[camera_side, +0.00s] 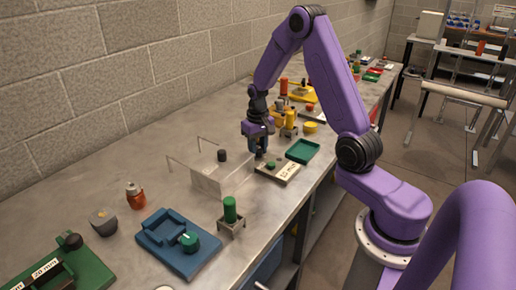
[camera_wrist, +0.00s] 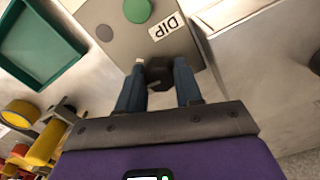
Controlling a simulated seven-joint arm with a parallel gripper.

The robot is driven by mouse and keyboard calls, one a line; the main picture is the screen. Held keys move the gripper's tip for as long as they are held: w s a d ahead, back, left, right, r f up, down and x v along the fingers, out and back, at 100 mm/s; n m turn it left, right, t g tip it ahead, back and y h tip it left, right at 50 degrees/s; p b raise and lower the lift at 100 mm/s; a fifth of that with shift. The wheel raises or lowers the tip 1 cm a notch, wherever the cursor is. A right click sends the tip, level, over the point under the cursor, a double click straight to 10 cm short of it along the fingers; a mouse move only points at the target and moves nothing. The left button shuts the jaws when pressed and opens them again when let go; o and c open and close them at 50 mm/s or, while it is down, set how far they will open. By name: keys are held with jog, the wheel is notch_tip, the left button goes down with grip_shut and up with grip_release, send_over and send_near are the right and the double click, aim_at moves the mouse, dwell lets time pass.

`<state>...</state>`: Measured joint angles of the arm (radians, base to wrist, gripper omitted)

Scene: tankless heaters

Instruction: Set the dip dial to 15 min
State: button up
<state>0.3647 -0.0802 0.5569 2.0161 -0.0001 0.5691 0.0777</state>
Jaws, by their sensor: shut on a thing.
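The dip dial is a dark faceted knob (camera_wrist: 159,74) on a beige-grey panel (camera_wrist: 118,45) with a white DIP label (camera_wrist: 164,27). My gripper (camera_wrist: 158,68) has its two blue fingers on either side of the knob, shut on it. In the side view my gripper (camera_side: 258,148) points down at the panel's far end. The panel (camera_side: 268,174) carries a second label there (camera_side: 289,172), ending in "min"; its number is too small to read surely. The dial's pointer and scale cannot be made out.
A green button (camera_wrist: 137,10) sits on the panel. A green tray (camera_side: 302,151) lies beside it. A clear-walled box (camera_side: 207,184) stands close on the other side. Yellow and red items (camera_wrist: 45,140) are nearby. A blue fixture (camera_side: 178,243) is nearer the side camera.

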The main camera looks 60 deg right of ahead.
jog(key=m, duration=0.4)
jog(key=shift+w+m, duration=0.1)
jog(key=shift+m, duration=1.7)
jog(key=o, duration=1)
jog(key=shift+o, duration=0.2)
notch_tip(320, 180, up, 18)
jog(key=shift+f, duration=0.25)
